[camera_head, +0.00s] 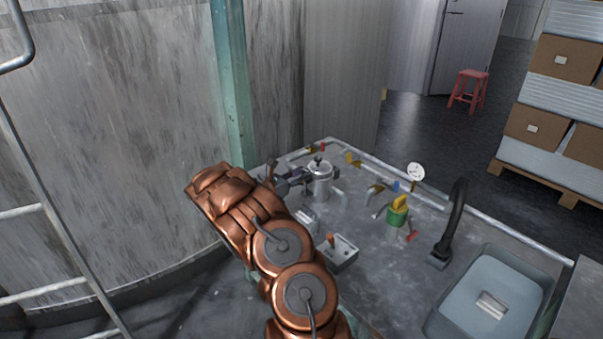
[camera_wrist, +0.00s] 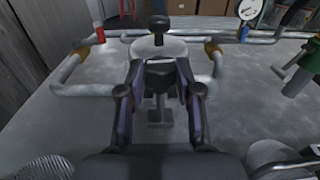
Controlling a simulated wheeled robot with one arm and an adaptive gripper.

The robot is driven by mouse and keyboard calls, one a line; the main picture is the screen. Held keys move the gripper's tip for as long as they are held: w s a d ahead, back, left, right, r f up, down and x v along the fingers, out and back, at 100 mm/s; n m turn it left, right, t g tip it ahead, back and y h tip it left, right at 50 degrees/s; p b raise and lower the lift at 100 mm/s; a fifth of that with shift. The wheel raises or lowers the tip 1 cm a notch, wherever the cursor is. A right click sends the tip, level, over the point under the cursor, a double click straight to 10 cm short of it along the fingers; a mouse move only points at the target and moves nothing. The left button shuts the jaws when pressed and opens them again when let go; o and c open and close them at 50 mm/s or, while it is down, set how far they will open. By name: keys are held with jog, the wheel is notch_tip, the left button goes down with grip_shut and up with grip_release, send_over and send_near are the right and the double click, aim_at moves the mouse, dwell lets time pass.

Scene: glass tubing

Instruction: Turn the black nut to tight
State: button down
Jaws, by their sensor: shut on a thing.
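A silver cylindrical fitting (camera_head: 320,184) stands upright on the grey bench, with a small black knob (camera_head: 318,161) on top. In the wrist view the same knob (camera_wrist: 158,24) rises above the fitting's pale round top (camera_wrist: 172,48). My gripper (camera_wrist: 159,70) reaches in from the left side of the fitting and lies low against it in the head view. Its two dark, purple-sided fingers are closed around a dark blocky piece (camera_wrist: 159,76) in front of the fitting, which looks like the black nut. The fingers hide its sides. How far it is turned cannot be told.
Pipes with yellow handles (camera_wrist: 212,47) flank the fitting. A round gauge (camera_head: 416,171), a green valve (camera_head: 397,211), a black faucet (camera_head: 452,227) and a sink (camera_head: 491,300) are to the right. A grey box (camera_head: 340,255) stands near my arm.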

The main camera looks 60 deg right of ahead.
jog(key=shift+w+m+g+y+p, duration=0.3)
jog(key=shift+m+g, duration=0.3)
jog(key=shift+g, duration=0.3)
jog(key=shift+s+g, duration=0.1)
jog(key=shift+g, duration=0.2)
jog(key=c, duration=0.8)
grip_release()
jog(key=shift+o, duration=0.2)
jog(key=v, duration=1.2)
jog(key=shift+r, duration=0.15)
